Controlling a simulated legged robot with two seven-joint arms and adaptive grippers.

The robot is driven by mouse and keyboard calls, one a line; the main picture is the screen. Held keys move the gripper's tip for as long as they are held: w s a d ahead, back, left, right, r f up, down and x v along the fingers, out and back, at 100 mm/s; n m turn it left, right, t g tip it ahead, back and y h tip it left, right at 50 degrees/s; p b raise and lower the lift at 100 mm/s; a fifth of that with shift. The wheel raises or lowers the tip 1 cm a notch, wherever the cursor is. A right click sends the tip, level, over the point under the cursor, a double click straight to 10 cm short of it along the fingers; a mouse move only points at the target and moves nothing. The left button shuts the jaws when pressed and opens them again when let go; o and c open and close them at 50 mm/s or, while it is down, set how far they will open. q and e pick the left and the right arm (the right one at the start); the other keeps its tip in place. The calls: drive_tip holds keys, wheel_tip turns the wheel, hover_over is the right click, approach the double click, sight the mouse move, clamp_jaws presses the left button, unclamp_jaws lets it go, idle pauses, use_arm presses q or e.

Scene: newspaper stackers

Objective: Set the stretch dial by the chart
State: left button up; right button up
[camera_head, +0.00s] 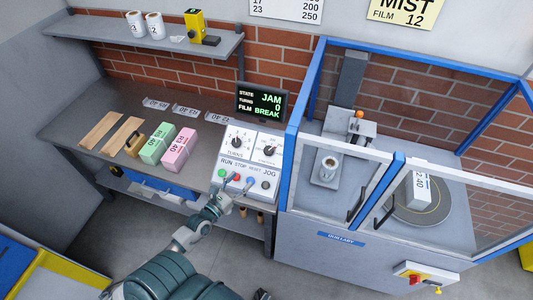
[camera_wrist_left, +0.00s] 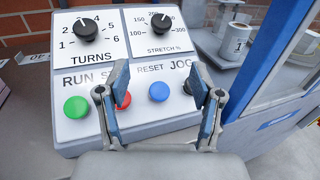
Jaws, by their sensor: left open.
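The stretch dial (camera_head: 270,151) is a black knob on the upper right of the white control panel; it also shows in the left wrist view (camera_wrist_left: 161,22). Its white mark points roughly upward, but I cannot read the exact setting. A yellow card (camera_head: 400,13) reads MIST, FILM 12. My left gripper (camera_head: 234,183) is open and empty at the panel's button row, below the dials. Its fingers (camera_wrist_left: 162,88) stand apart around the blue reset button.
The display (camera_head: 262,103) reads JAM, TURNS 0, FILM BREAK. The turns dial (camera_wrist_left: 85,29) sits left of the stretch dial. Green (camera_head: 157,144) and pink (camera_head: 179,150) bundles lie left of the panel. The blue-framed enclosure (camera_head: 292,130) stands close on the right.

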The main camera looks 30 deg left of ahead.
sight(268, 153)
use_arm(q)
drive_tip(key=w, duration=0.5)
drive_tip(key=w+d+p, duration=0.1)
drive_tip(key=w, duration=1.1)
drive_tip(key=shift+d, duration=0.2)
drive_tip(key=c, duration=1.1)
drive_tip(key=n+y+p, duration=0.4)
drive_tip(key=p, duration=0.1)
drive_tip(key=shift+d+r+n+y, duration=0.2)
drive_tip(key=shift+d+n+y, duration=0.1)
drive_tip(key=shift+n, duration=0.1)
drive_tip(key=shift+n+g+y+p, duration=0.3)
drive_tip(key=shift+n+y+p, duration=0.45)
drive_tip(key=shift+n+y, duration=0.2)
drive_tip(key=shift+f+n+g+y+p, duration=0.2)
drive_tip(key=shift+n+g+y+p, duration=0.3)
drive_tip(key=shift+n+y, duration=0.9)
drive_tip(key=shift+n+g, duration=0.25)
drive_tip(key=shift+g, duration=0.05)
